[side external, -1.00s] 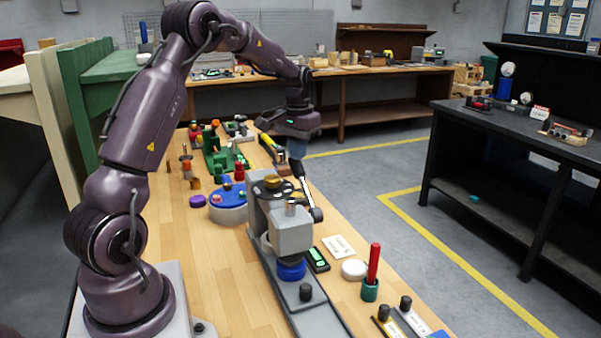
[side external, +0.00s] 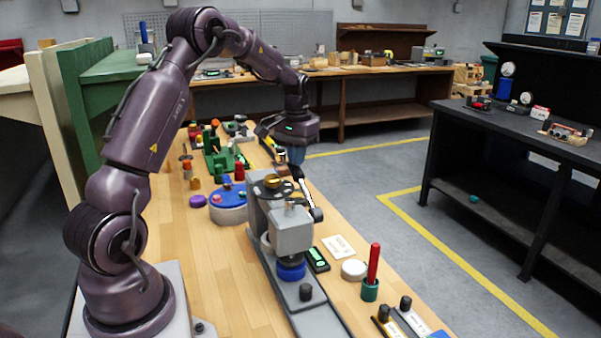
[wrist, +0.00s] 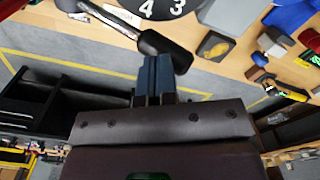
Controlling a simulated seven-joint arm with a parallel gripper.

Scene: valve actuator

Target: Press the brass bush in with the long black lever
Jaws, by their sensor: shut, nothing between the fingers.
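The grey press (side external: 292,235) stands on the bench. In the side view my gripper (side external: 297,172) points down, shut and empty, near the lever's upper part. A brass-coloured round piece (side external: 272,182) is on top of the press, by a black disc; I cannot tell whether it is the bush. A blue round piece (side external: 291,269) sits under the press head.
A numbered black disc (wrist: 165,6) is close to the lever in the wrist view. A blue-topped round stand (side external: 228,206) is left of the press. Beyond the bench's right edge is open floor.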

